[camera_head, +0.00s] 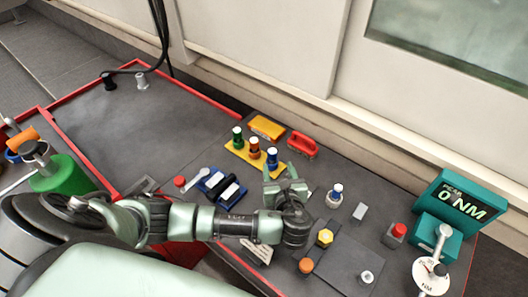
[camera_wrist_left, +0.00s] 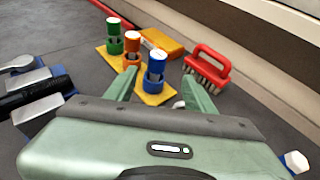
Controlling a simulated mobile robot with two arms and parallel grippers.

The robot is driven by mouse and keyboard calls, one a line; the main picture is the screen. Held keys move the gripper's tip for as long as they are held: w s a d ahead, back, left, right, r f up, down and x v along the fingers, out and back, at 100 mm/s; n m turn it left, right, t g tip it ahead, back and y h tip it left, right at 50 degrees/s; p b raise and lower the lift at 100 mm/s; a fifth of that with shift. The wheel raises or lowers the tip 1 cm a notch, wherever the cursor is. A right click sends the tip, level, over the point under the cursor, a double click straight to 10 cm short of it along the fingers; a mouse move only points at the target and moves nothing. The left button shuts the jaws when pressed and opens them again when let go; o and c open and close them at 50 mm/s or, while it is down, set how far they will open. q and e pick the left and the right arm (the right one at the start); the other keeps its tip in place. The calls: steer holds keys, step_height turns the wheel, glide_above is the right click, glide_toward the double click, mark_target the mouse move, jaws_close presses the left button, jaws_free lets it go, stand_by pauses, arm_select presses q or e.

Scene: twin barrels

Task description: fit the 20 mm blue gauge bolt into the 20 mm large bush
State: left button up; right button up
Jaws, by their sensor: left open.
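A blue gauge bolt with a white top (camera_head: 272,157) stands in a yellow rack (camera_head: 236,149) beside an orange and a green one. It also shows in the left wrist view (camera_wrist_left: 155,70). My left gripper (camera_head: 280,170) is open. In the left wrist view its fingers (camera_wrist_left: 160,92) point at the blue bolt, which appears between them, just ahead; I cannot tell whether they touch it. A pale round piece with a blue band and white top (camera_head: 335,195) stands right of the gripper; I cannot tell whether it is the large bush. My right gripper is not in view.
A red brush (camera_head: 302,145) and a yellow block (camera_head: 266,127) lie behind the rack. The left part of the bench is mostly clear.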

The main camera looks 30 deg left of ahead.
mark_target(273, 157)
arm_select(q)
steer(key=shift+x, duration=0.95)
steer(key=x, duration=0.5)
steer(key=shift+s+a+p, duration=0.15)
steer(key=shift+a+p, duration=0.15)
steer(key=shift+p, duration=0.05)
steer(key=shift+w+a+f, duration=0.15)
steer(key=shift+w, duration=0.1)
steer(key=shift+c, duration=0.3)
jaws_close()
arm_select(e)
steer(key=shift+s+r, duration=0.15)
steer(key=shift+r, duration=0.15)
